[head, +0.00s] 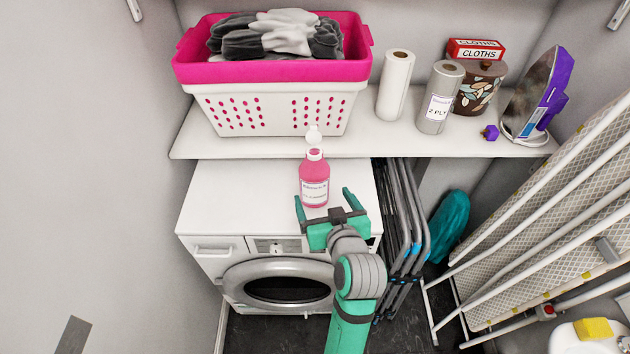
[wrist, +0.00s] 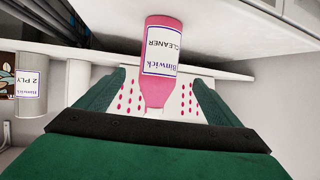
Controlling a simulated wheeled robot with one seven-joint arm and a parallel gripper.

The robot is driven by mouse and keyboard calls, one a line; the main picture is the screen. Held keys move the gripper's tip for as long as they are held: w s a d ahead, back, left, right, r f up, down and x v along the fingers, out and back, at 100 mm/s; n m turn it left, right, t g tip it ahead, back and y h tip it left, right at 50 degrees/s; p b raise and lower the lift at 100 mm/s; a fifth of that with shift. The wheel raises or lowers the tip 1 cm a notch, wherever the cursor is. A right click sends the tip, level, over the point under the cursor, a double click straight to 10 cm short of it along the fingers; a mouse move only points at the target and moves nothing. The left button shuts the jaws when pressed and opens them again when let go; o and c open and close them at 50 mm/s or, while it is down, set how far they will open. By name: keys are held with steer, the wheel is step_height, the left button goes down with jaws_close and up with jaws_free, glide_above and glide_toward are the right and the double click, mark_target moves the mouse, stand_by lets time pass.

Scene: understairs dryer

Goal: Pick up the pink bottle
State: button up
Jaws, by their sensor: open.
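The pink bottle (head: 314,180) stands upright on top of the white dryer (head: 235,190), near its right side. It has a white label and a white cap. My green gripper (head: 328,201) is open at the dryer's front edge, just in front of the bottle. In the wrist view the bottle (wrist: 161,60) appears upside down, beyond and roughly between the two fingers of my gripper (wrist: 158,85). The fingers look apart from it.
A shelf (head: 380,143) runs behind and above the dryer. It bears a pink and white laundry basket (head: 270,75), paper rolls (head: 395,85), a cloths box (head: 476,50), a patterned canister (head: 480,88) and an iron (head: 535,95). Folded racks (head: 400,220) stand right of the dryer. The dryer's left top is clear.

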mark_target(314, 176)
steer(key=x, duration=0.7)
steer(key=r+x, duration=0.1)
steer(key=x, duration=0.3)
steer(key=shift+w, duration=0.35)
steer(key=shift+a, duration=0.1)
steer(key=shift+s, duration=0.1)
steer(key=c, duration=0.4)
steer(key=shift+r, duration=0.1)
steer(key=c, duration=1)
steer(key=shift+c, duration=1.3)
steer(key=shift+r, duration=0.2)
